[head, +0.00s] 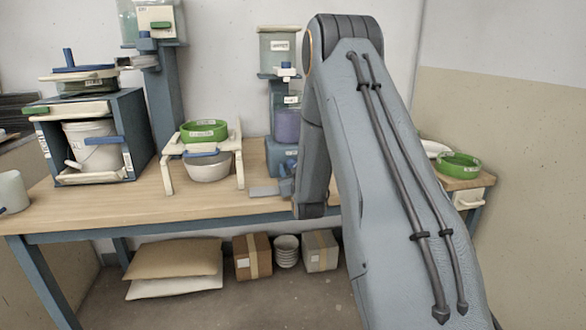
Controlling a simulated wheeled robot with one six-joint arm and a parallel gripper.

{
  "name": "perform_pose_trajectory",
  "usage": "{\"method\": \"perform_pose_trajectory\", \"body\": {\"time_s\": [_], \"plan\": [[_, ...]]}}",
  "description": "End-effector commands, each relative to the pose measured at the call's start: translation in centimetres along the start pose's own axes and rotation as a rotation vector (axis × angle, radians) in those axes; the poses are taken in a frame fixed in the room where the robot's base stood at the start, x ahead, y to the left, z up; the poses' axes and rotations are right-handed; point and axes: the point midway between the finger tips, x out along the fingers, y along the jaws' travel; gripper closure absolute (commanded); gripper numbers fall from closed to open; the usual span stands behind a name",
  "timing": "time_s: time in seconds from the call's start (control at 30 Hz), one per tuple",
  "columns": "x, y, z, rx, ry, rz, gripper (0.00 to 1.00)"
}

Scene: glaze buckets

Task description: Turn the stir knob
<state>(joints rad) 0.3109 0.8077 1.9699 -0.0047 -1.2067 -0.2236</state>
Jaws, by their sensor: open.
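A blue upright peg on a flat blue bar (69,60) tops the dark green-and-cream lidded vessel (84,84) at the back left. It looks like a stir knob, but I cannot read a label that confirms it. The vessel sits on a blue frame (134,130) that holds a white bucket (92,142). My arm stands large at the right of centre, well to the right of the peg and apart from it. My gripper cannot be made out; its end of the arm is hidden behind my arm links.
The wooden bench (110,205) also carries a cream stand (168,174) with a green ring (204,130) above a white bowl (208,168), and blue dispenser columns (162,105). Another green ring (458,165) lies at right. Boxes (252,256) and sacks (172,262) lie under the bench.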

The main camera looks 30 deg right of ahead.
Motion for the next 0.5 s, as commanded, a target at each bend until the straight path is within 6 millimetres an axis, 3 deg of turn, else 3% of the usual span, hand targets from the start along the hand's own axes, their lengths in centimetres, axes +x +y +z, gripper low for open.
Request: {"method": "perform_pose_trajectory", "body": {"time_s": [0.1,0.33,0.5], "plan": [[-0.02,0.00,0.00,0.000,0.000,0.000,0.51],[-0.02,0.01,-0.01,0.000,0.000,0.000,0.90],[-0.03,0.01,-0.02,0.007,0.000,0.000,0.90]]}}
